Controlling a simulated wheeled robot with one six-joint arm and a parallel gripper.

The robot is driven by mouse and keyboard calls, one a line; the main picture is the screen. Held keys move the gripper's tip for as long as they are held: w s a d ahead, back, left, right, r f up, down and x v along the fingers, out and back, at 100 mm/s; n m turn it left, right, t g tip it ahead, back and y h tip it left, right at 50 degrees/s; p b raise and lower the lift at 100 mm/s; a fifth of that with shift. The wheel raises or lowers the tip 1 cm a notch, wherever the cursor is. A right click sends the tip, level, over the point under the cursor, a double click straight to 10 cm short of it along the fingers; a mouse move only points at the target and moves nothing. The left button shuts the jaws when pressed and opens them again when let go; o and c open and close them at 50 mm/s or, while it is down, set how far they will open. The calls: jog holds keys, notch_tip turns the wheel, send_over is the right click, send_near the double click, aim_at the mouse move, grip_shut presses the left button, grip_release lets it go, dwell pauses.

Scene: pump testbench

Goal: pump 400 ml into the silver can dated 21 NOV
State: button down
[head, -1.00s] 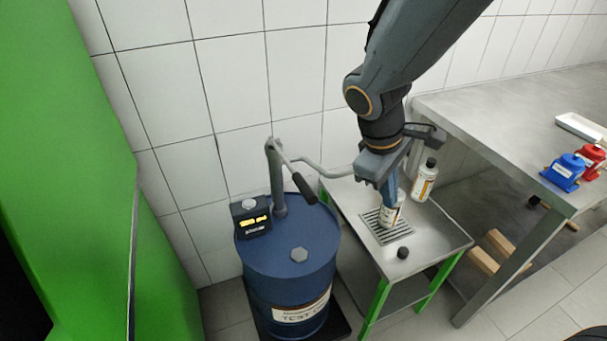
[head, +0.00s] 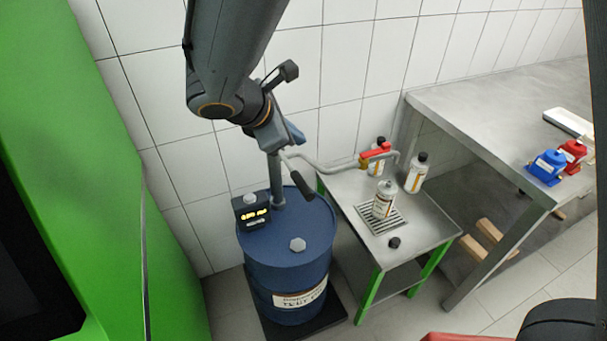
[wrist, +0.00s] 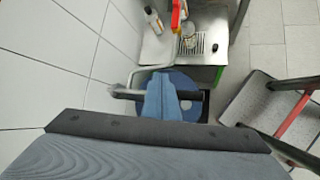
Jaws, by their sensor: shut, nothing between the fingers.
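A silver can with a white and orange label (head: 384,203) stands upright on the drain grate of the small steel table, under or near the spout; its date is too small to read. It also shows in the wrist view (wrist: 189,40). A blue drum (head: 290,255) carries the hand pump, whose crank handle (head: 301,186) has a dark grip. The pump's pipe ends in a red-handled spout (head: 375,153). My gripper (head: 292,136) is shut and empty, above the pump near its post. In the wrist view its fingertips (wrist: 160,78) overlap the crank grip; contact is unclear.
Two black-capped bottles (head: 416,174) (head: 376,168) stand behind the can. A loose black cap (head: 394,243) lies at the table's front. A small display (head: 252,217) on the drum has yellow digits, unreadable. Blue (head: 546,167) and red (head: 573,153) items sit on the right bench.

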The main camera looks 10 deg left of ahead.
jog(key=shift+f, duration=0.15)
jog(key=b, duration=0.7)
send_over(298, 185)
notch_tip(298, 185, down, 8)
jog(key=shift+f, duration=0.25)
jog(key=shift+f, duration=0.1)
dwell(1.3)
jog(key=shift+f, duration=0.3)
